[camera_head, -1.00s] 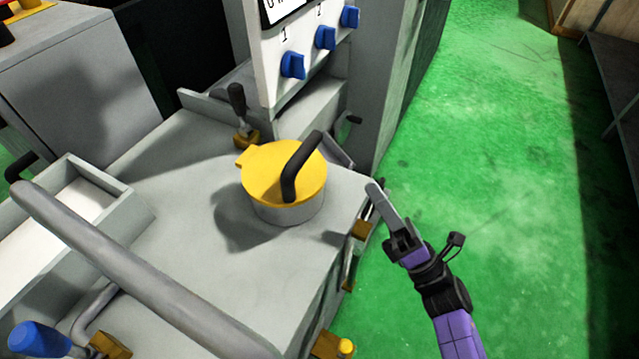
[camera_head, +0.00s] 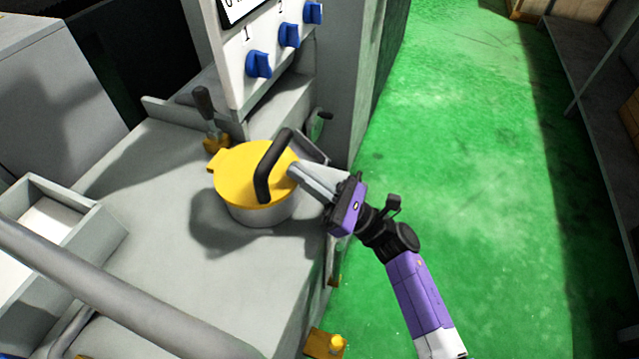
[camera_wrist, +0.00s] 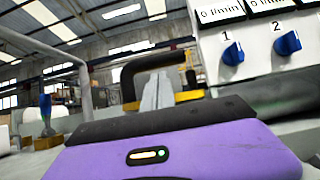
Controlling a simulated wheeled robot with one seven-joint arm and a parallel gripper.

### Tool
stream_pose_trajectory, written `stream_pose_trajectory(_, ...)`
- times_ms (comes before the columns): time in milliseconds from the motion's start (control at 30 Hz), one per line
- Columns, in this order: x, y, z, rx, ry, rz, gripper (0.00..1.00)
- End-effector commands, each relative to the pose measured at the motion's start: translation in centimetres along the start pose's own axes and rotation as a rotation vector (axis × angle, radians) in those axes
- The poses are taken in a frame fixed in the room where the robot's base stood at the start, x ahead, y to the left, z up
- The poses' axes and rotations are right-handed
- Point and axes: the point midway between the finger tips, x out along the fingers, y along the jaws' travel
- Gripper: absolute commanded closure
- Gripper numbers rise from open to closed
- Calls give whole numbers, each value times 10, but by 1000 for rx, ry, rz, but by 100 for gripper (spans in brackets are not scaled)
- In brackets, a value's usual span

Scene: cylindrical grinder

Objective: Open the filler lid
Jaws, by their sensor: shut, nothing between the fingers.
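The filler lid (camera_head: 240,172) is a round yellow disc with a black arched handle (camera_head: 270,165) on top. It sits flat on a grey round filler neck (camera_head: 262,214) on the machine's top. My gripper (camera_head: 294,170) is shut and empty, its grey fingertips at the right edge of the lid, close to the handle. Whether they touch the lid cannot be told. In the wrist view my fingers (camera_wrist: 158,92) point at the black handle (camera_wrist: 150,62), with the yellow lid (camera_wrist: 188,96) behind them.
A control panel with blue knobs (camera_head: 258,64) stands behind the lid. A black-handled lever (camera_head: 205,105) is at the lid's back left. A thick grey bar (camera_head: 110,290) crosses the front left. Green floor (camera_head: 470,180) is open to the right.

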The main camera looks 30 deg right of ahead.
Motion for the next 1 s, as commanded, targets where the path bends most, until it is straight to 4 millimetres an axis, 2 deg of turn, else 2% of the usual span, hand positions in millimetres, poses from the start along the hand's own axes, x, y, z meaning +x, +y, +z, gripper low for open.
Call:
stream_pose_trajectory(100, 14, 0, 1, 0, -1, 2, 100)
stream_pose_trajectory(200, 20, 0, 0, 0, 0, 0, 100)
stream_pose_trajectory(667, 23, 0, 1, 1, 2, -1, 100)
stream_pose_trajectory(1000, 37, 0, 16, -1, 79, 0, 100)
